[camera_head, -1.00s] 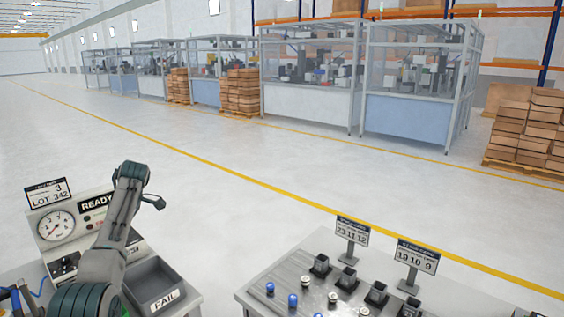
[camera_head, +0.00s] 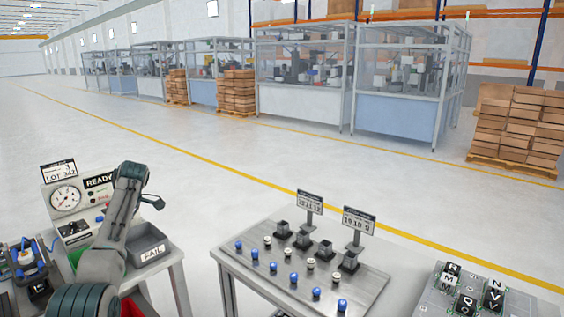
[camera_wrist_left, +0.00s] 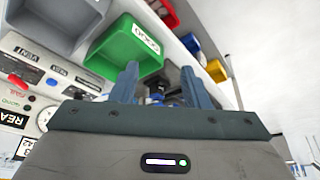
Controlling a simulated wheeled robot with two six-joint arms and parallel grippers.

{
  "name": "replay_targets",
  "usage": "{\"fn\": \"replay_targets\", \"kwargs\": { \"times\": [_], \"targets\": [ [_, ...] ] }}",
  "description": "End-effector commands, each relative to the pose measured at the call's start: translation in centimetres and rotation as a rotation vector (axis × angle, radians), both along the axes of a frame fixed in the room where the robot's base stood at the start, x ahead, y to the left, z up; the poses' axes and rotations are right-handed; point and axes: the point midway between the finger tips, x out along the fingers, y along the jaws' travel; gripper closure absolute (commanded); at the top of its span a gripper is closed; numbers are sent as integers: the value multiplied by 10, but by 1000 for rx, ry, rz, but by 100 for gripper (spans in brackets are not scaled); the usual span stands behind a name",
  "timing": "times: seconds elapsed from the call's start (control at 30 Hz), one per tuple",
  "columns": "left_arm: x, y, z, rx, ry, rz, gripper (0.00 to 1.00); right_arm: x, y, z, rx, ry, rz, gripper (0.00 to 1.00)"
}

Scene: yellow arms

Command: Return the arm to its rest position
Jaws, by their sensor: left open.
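My left arm (camera_head: 122,215) comes in from the lower left in the head view and is raised and bent, its wrist at the top. My left gripper (camera_head: 155,202) is small there, held in the air above the grey FAIL bin in the picture. In the left wrist view its two fingers (camera_wrist_left: 162,85) stand apart, with nothing seen held between them. My right arm and gripper are in no view.
A test panel (camera_head: 75,205) with gauge and the FAIL bin (camera_head: 148,244) stand near my left arm. A table (camera_head: 240,265) with blue-topped parts is in the middle; a lettered board (camera_head: 435,300) is right. The wrist view shows a green GOOD bin (camera_wrist_left: 118,42). Open floor lies beyond.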

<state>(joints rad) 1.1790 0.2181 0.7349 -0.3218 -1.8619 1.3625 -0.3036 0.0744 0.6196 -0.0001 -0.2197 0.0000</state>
Motion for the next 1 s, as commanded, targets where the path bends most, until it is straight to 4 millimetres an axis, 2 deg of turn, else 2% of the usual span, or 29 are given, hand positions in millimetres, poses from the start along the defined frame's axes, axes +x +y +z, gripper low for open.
{"fn": "replay_targets", "kwargs": {
  "times": [0.13,0.33,0.47,0.57,0.67,0.77,0.8,0.87,0.9,0.97,1.0],
  "targets": [
    [0,-2,-28,1,18,-48,58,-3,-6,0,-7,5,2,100],
    [-2,-5,-73,0,44,-130,58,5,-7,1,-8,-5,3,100],
    [-6,-8,-112,-1,64,-204,58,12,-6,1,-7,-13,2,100],
    [-13,-12,-150,-3,86,-271,58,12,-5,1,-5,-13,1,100],
    [-23,-16,-195,-9,109,-352,58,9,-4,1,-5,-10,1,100],
    [-41,-23,-254,-19,140,-458,58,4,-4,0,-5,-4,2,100],
    [-52,-26,-283,-25,155,-509,58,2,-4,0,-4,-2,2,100],
    [-70,-33,-325,-36,174,-589,58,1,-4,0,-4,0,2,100],
    [-84,-37,-353,-42,187,-640,58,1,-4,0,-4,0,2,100],
    [-107,-43,-393,-52,203,-717,58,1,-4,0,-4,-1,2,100],
    [-123,-47,-418,-60,213,-766,58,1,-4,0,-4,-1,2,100]
  ]
}}
